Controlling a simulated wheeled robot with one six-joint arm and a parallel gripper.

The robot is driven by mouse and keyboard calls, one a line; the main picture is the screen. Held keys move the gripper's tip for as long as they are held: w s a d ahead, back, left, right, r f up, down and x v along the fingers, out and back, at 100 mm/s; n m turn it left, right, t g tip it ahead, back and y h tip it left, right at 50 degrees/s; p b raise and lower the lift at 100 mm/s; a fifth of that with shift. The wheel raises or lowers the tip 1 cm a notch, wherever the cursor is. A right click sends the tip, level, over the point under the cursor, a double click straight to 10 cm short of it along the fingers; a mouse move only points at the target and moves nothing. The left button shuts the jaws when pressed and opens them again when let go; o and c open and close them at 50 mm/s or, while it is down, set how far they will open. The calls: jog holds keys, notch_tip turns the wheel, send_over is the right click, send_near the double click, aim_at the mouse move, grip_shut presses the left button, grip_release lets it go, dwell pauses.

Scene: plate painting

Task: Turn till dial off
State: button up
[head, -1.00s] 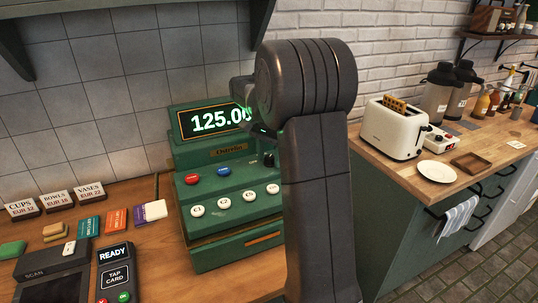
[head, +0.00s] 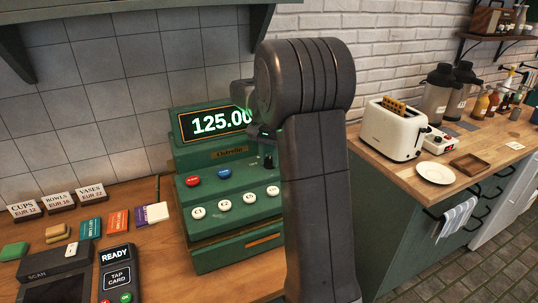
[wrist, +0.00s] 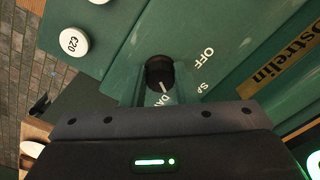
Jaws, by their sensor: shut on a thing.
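The green till (head: 240,240) stands on the wooden counter, its display (head: 215,122) showing 125.00. Its black round dial (head: 268,161) is on the right of the front panel, partly behind my arm. In the wrist view the dial (wrist: 160,73) has a white pointer mark turned towards the lower label, which is partly cut off by my gripper. The OFF label (wrist: 208,57) is to the upper right of the dial.
Red (head: 193,181) and blue buttons and several white round keys (head: 224,206) sit close to the dial. A card reader (head: 117,272), scanner and price signs (head: 60,201) are on the left. A toaster (head: 393,128) and plate (head: 436,173) stand on the right counter.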

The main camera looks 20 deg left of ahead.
jog(key=n+p, duration=0.1)
jog(key=n, duration=0.2)
jog(key=shift+r+n, duration=0.15)
jog(key=shift+n, duration=0.25)
jog(key=n+p, duration=0.1)
jog(key=n, duration=0.2)
jog(key=shift+d+n, duration=0.1)
jog(key=shift+n, duration=0.2)
jog(key=n+p, duration=0.1)
jog(key=n, duration=0.2)
jog(key=shift+w+n, duration=0.1)
jog(key=shift+n, duration=0.2)
jog(key=shift+w+n+p, duration=0.1)
jog(key=shift+n+p, duration=0.25)
jog(key=shift+n, duration=1.75)
jog(key=o, duration=1)
notch_tip(320, 180, up, 14)
jog(key=b, duration=0.1)
jog(key=shift+d+f, duration=0.1)
jog(key=shift+f, duration=0.2)
